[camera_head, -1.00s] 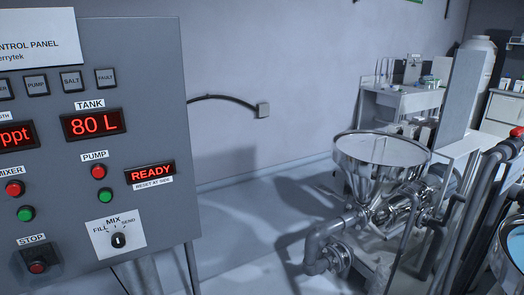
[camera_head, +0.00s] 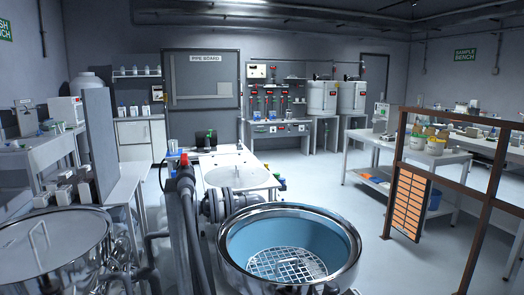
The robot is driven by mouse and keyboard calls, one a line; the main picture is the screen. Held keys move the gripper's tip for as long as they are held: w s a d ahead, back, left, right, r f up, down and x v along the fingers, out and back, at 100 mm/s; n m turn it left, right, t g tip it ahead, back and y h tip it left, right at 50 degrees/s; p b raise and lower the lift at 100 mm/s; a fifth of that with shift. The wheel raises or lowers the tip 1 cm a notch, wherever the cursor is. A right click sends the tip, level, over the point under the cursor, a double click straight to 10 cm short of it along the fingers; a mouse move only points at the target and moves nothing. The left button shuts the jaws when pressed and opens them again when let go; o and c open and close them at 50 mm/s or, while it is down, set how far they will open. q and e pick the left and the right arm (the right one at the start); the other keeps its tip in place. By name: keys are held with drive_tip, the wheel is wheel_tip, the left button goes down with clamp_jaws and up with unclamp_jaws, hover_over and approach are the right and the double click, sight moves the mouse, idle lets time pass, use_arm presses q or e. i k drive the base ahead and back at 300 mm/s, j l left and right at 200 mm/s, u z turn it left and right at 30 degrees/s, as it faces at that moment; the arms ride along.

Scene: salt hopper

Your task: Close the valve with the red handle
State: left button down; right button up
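A small red part (camera_head: 184,159) tops the upright grey pipework left of the blue-lined hopper (camera_head: 345,232). It is too small to tell whether it is a valve handle, or open or shut. More small red parts (camera_head: 272,88) show on the equipment at the back wall, too far off to make out. Neither of my grippers is in view.
The hopper with a grid inside stands close in front. A lidded metal funnel (camera_head: 50,240) stands at the left. A rust-brown frame (camera_head: 395,170) with an orange panel (camera_head: 410,202) stands at the right. Open floor (camera_head: 330,190) lies between the hopper and this frame.

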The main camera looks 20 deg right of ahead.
sight(184, 158)
drive_tip(key=i+j+z, duration=0.2)
drive_tip(key=j+z, duration=0.2)
drive_tip(key=i+j+z, duration=0.15)
drive_tip(key=j+z, duration=0.65)
drive_tip(key=j, duration=0.15)
drive_tip(key=j+z, duration=0.4)
drive_tip(key=j, duration=0.15)
drive_tip(key=i+j, duration=0.15)
drive_tip(key=j, duration=0.15)
